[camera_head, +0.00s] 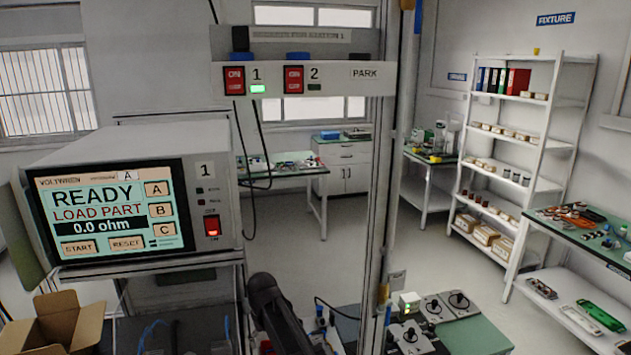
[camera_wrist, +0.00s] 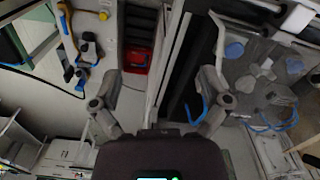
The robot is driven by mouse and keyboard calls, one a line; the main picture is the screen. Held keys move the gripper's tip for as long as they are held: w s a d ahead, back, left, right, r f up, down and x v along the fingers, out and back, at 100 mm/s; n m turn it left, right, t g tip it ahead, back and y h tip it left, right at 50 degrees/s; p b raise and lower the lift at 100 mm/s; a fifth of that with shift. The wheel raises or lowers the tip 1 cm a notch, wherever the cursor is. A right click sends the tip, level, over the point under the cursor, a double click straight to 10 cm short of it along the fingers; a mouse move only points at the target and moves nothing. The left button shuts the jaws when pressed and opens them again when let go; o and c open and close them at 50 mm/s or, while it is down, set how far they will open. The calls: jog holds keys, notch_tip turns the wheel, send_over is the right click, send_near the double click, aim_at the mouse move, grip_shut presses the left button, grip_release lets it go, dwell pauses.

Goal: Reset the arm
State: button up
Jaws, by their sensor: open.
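My gripper (camera_wrist: 158,78) is open in the wrist view. Its two grey fingers stand wide apart, one left and one right of the middle, with nothing held between them. A dark link of my arm (camera_head: 277,312) shows at the bottom of the head view, below and right of the tester; the gripper itself is not seen there. The tester (camera_head: 215,180) at the left has a lit screen (camera_head: 108,212) reading "READY", "LOAD PART" and "0.0 ohm". Its red switch (camera_head: 212,226) is on its front.
A bar with red switches (camera_head: 293,80) marked 1 and 2 hangs above; a green light glows by 1. A metal post (camera_head: 385,150) stands right of centre. A cardboard box (camera_head: 58,325) is lower left. Shelves (camera_head: 510,140) and a green-topped bench (camera_head: 590,235) stand right. Floor behind is clear.

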jog(key=s+d+f+m+b, duration=0.1)
jog(key=s+d, duration=0.3)
jog(key=d, duration=0.6)
jog(key=s+d+f+m+b, duration=0.1)
jog(key=s+d+m, duration=0.2)
jog(key=d, duration=0.7)
jog(key=s+d+f+m+b, duration=0.1)
jog(key=s+d+f+b, duration=0.1)
jog(key=s+d, duration=0.5)
jog(key=d, duration=0.3)
jog(key=shift+d+m, duration=0.35)
jog(key=shift+m, duration=0.05)
